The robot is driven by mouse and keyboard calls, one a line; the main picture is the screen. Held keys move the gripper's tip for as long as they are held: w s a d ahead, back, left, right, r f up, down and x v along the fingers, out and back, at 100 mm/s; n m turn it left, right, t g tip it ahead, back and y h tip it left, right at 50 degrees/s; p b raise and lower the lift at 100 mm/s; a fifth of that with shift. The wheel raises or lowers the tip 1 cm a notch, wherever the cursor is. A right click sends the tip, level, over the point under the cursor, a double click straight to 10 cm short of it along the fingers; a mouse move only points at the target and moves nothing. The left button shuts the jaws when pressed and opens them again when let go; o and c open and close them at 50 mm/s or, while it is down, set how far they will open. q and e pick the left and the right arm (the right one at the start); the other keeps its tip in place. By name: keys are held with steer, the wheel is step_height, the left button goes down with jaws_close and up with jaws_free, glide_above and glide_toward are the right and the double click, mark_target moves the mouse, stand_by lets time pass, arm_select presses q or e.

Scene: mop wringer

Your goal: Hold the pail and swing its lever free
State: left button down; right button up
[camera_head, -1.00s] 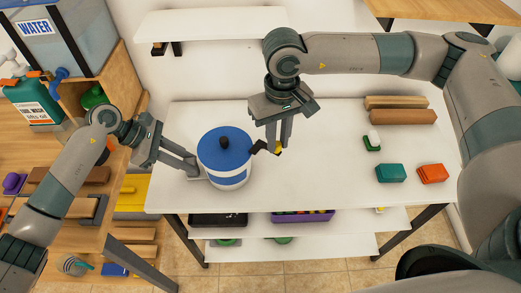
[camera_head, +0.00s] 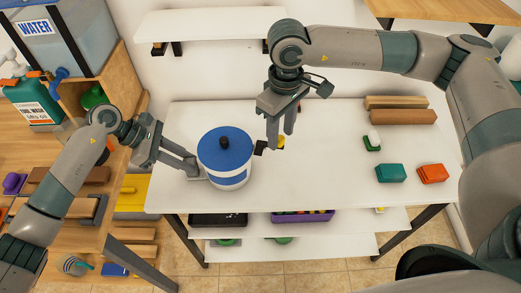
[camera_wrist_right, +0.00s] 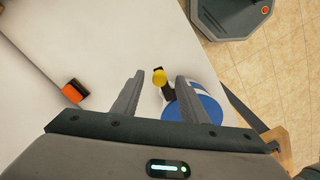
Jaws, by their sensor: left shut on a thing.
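The white pail (camera_head: 226,175) with a blue lid (camera_head: 224,148) and black knob stands upright on the white table. Its black lever (camera_head: 261,147) sticks out at the right and ends in a yellow tip (camera_head: 281,143). My left gripper (camera_head: 192,167) is shut on the pail's left side; the exact grip spot is hard to see. My right gripper (camera_head: 281,140) points down at the lever's end. In the right wrist view its fingers (camera_wrist_right: 160,76) are apart, with the yellow tip (camera_wrist_right: 159,77) showing between them and a gap on both sides.
A teal block (camera_head: 390,173), an orange block (camera_head: 432,173) and a green-and-white item (camera_head: 372,141) lie on the table's right. Brown rolls (camera_head: 402,115) lie at the back right. Trays (camera_head: 303,216) sit on the shelf below. The table between pail and blocks is clear.

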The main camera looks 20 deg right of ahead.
mark_target(281, 138)
arm_select(q)
steer(key=shift+s+f, duration=0.15)
steer(key=shift+f, duration=0.2)
arm_select(e)
step_height(281, 138, up, 11)
steer(key=shift+r, duration=0.2)
stand_by(0.4)
arm_select(q)
steer(key=c, duration=1.5)
jaws_free()
steer(key=shift+o, duration=0.2)
steer(key=shift+r, duration=0.1)
steer(key=shift+w+r, duration=0.15)
steer(key=shift+w, duration=0.05)
steer(key=shift+a+r, duration=0.1)
steer(key=v, duration=1.1)
steer(key=shift+a, duration=0.25)
steer(key=shift+w+r, duration=0.1)
